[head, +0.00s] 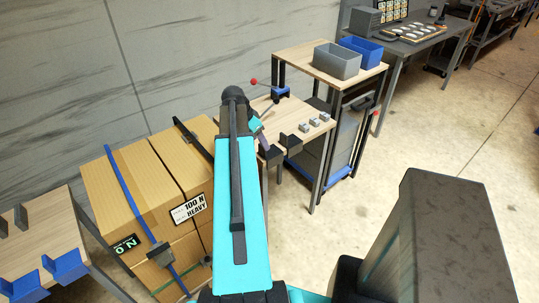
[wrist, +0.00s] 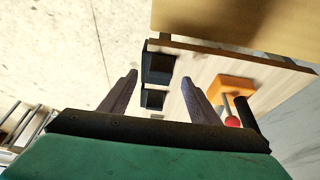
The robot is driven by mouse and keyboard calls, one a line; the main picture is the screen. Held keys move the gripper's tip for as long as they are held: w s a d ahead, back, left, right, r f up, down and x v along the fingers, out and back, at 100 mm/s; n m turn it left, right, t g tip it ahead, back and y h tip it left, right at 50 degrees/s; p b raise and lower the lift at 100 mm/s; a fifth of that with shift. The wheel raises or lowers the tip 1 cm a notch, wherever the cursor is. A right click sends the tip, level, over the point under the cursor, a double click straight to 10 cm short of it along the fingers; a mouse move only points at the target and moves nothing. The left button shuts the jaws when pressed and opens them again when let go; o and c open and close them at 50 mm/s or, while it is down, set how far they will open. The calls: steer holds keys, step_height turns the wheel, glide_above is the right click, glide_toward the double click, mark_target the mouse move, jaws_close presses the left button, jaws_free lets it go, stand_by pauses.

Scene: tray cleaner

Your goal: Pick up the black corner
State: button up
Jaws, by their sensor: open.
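Two black corners show in the wrist view, the upper one (wrist: 158,66) and the lower one (wrist: 152,98), side by side at the edge of a wooden tabletop (wrist: 207,68). In the head view, dark pieces (head: 291,141) stand along the near edge of the middle table. My gripper (wrist: 160,76) is open and empty. Its fingers point toward the black corners, which appear between them in the wrist view; the remaining distance is hard to judge. In the head view my arm hides part of the gripper and table.
A fixture with a red-knobbed lever (wrist: 232,121) stands on the tabletop near the right finger. Several small grey pieces (head: 315,122) lie along the table. Strapped cardboard boxes (head: 130,188) are left of my arm. A grey bin (head: 337,65) and blue bin (head: 362,54) stand behind.

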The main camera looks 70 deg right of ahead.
mark_target(271, 152)
steer(key=shift+d+f, duration=0.1)
steer(key=shift+f, duration=0.05)
steer(key=shift+p+x, duration=0.9)
steer(key=shift+x, duration=0.3)
steer(key=shift+p+x, duration=0.3)
steer(key=shift+x, duration=0.95)
steer(key=shift+s+d, duration=0.1)
steer(key=shift+d, duration=0.05)
jaws_close()
